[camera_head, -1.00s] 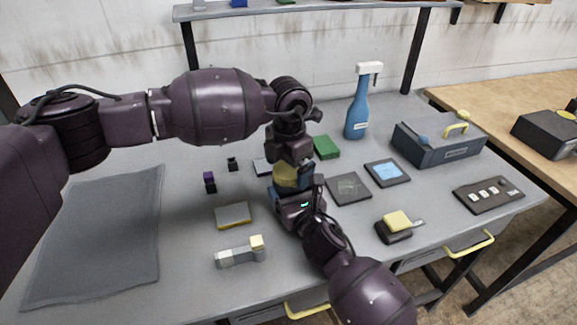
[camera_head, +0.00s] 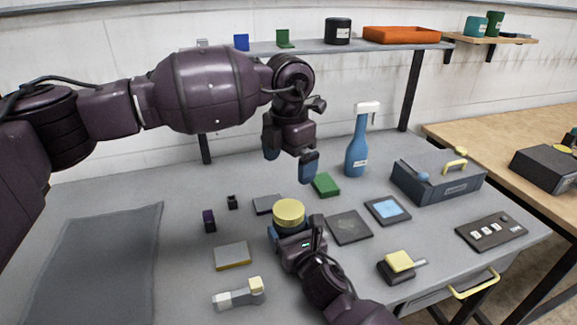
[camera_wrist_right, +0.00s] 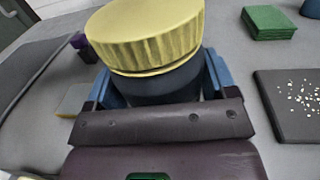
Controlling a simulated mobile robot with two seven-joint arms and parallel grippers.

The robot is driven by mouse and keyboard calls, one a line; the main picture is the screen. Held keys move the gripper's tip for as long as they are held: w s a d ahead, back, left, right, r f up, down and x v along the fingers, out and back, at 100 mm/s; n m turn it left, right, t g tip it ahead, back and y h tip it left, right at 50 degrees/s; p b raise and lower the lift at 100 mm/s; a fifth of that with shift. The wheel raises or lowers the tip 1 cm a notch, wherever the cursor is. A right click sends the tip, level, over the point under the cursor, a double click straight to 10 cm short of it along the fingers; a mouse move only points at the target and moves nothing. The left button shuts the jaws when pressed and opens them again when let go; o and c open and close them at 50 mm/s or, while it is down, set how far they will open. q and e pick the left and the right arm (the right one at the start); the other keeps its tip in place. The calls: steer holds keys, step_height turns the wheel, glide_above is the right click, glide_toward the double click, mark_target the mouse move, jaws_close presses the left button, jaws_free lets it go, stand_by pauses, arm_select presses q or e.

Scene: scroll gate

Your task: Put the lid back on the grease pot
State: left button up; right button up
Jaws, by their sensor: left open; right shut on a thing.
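The grease pot is a dark pot (camera_wrist_right: 155,88) between the blue fingers of my right gripper (camera_head: 290,228), which is shut on it. The yellow ribbed lid (camera_head: 289,212) sits on top of the pot; in the right wrist view the lid (camera_wrist_right: 146,35) looks slightly tilted, with a thin yellow rim below it. I cannot tell whether it is fully seated. My left gripper (camera_head: 289,163) is open and empty, above and behind the lid, its two blue fingers apart and clear of it.
A blue spray bottle (camera_head: 356,150), a green block (camera_head: 326,185) and a blue-grey toolbox (camera_head: 438,180) stand behind and to the right. Flat dark plates (camera_head: 348,228) lie to the right of the pot. A grey mat (camera_head: 95,265) covers the left. A shelf (camera_head: 300,48) spans the back.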

steer(key=o, duration=1.7)
steer(key=shift+c, duration=0.2)
steer(key=v, duration=1)
steer(key=shift+s+d+p, duration=0.2)
steer(key=shift+s+p, duration=0.15)
steer(key=shift+p, duration=0.05)
